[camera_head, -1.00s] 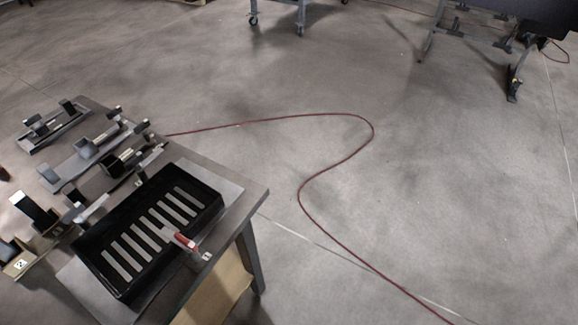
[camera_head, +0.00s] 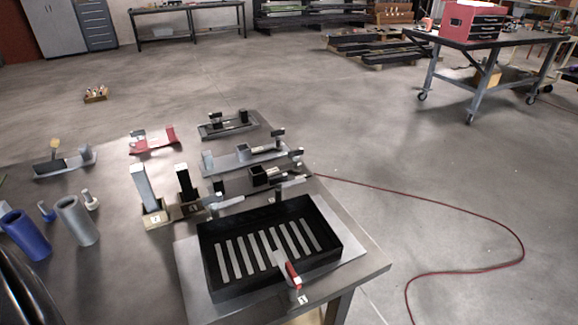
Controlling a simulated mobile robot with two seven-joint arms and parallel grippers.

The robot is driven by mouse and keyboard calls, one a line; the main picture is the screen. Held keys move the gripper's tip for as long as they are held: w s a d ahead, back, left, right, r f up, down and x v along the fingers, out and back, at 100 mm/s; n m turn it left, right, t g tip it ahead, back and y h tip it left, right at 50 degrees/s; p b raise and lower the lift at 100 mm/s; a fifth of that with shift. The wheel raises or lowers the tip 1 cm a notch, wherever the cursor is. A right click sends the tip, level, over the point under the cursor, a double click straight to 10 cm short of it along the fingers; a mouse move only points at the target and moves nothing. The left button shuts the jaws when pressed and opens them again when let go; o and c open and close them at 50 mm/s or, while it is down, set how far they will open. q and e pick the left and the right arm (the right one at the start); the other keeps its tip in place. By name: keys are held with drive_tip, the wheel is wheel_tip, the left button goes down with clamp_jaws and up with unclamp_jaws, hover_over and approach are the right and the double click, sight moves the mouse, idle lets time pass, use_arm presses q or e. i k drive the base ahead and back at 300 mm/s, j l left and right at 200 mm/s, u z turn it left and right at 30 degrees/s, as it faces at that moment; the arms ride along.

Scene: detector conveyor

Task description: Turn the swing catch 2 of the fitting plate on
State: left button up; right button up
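Several small plates with upright blocks stand on the table, and I cannot tell for sure which is the fitting plate. A light grey plate (camera_head: 236,164) with blocks and a bar lies behind the black tray. A dark plate (camera_head: 229,130) with two blocks lies farther back, and a red fixture (camera_head: 155,141) stands to its left. Bars and dark blocks (camera_head: 263,176) crowd the space between the grey plate and the tray. The swing catch 2 is too small to pick out, and its position cannot be read. Neither of my grippers shows in the head view.
A black tray (camera_head: 329,240) with pale slats stands at the table's front right, with a red-handled tool (camera_head: 291,273) at its front wall. Two labelled upright posts (camera_head: 146,186) (camera_head: 187,186), a blue cylinder (camera_head: 26,236) and a grey cylinder (camera_head: 77,221) stand left.

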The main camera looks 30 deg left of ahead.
sight(277, 181)
drive_tip(key=u, duration=1)
drive_tip(key=i+l+z, duration=0.1)
drive_tip(key=l+z, duration=0.15)
drive_tip(key=l, duration=0.1)
